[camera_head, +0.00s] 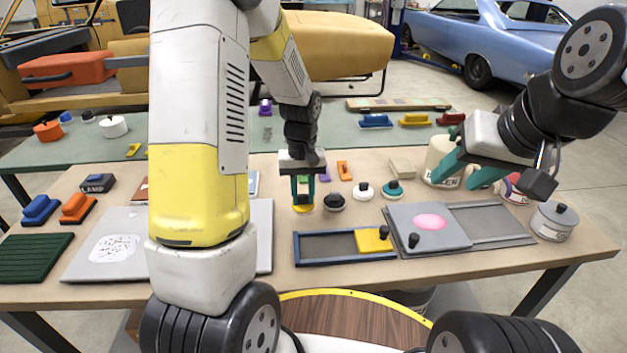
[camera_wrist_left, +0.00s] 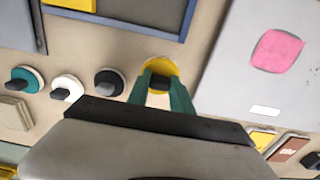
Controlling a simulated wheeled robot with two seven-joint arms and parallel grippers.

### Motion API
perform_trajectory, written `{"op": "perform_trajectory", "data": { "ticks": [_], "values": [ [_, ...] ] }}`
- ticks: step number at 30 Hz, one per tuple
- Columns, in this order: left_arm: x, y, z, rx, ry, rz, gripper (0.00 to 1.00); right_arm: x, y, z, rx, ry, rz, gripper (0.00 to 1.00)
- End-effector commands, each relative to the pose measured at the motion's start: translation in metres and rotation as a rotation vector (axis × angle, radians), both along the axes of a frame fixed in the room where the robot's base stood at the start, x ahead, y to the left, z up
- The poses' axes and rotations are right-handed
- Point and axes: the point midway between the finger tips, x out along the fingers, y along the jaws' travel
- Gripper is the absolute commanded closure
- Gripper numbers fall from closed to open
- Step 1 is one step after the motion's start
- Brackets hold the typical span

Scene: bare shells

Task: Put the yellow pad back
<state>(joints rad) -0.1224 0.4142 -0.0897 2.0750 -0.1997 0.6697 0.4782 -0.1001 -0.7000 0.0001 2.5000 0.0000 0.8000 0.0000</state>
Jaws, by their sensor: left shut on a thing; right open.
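The yellow pad (camera_head: 303,208) is a round disc with a dark knob, at the left end of a row of similar round pads. My left gripper (camera_head: 303,190) points down with its teal fingers shut on the knob. In the left wrist view, the yellow pad (camera_wrist_left: 158,64) shows past the left gripper's fingertips (camera_wrist_left: 160,84). The pad is at or close to the tabletop; I cannot tell whether it touches. My right gripper (camera_head: 467,170) is open at the right, by a cream tub (camera_head: 441,158).
Beside the yellow pad stand a black pad (camera_head: 334,202), a white pad (camera_head: 364,191) and a teal pad (camera_head: 392,188). In front are a blue-framed tray (camera_head: 325,261) with a yellow block (camera_head: 374,240) and a grey panel with a pink patch (camera_head: 430,222). My left arm hides part of the table.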

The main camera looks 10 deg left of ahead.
Motion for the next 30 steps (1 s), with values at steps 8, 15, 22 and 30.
{"op": "perform_trajectory", "data": {
  "ticks": [8, 15, 22, 30],
  "values": [
    [0.051, 0.014, -0.005, 0.001, 0.001, 0.000, 1.00, 0.000, 0.000, 0.000, 0.000, 0.000, 0.000, 0.55],
    [0.055, 0.015, -0.020, 0.000, 0.003, -0.001, 1.00, 0.000, 0.000, 0.000, 0.000, 0.000, 0.000, 0.55],
    [0.055, 0.015, -0.041, 0.000, 0.000, 0.000, 1.00, 0.000, 0.000, 0.000, 0.000, 0.000, 0.000, 0.55],
    [0.055, 0.015, -0.043, 0.000, 0.001, -0.001, 1.00, 0.000, 0.000, 0.000, 0.000, 0.000, 0.000, 0.55]
  ]
}}
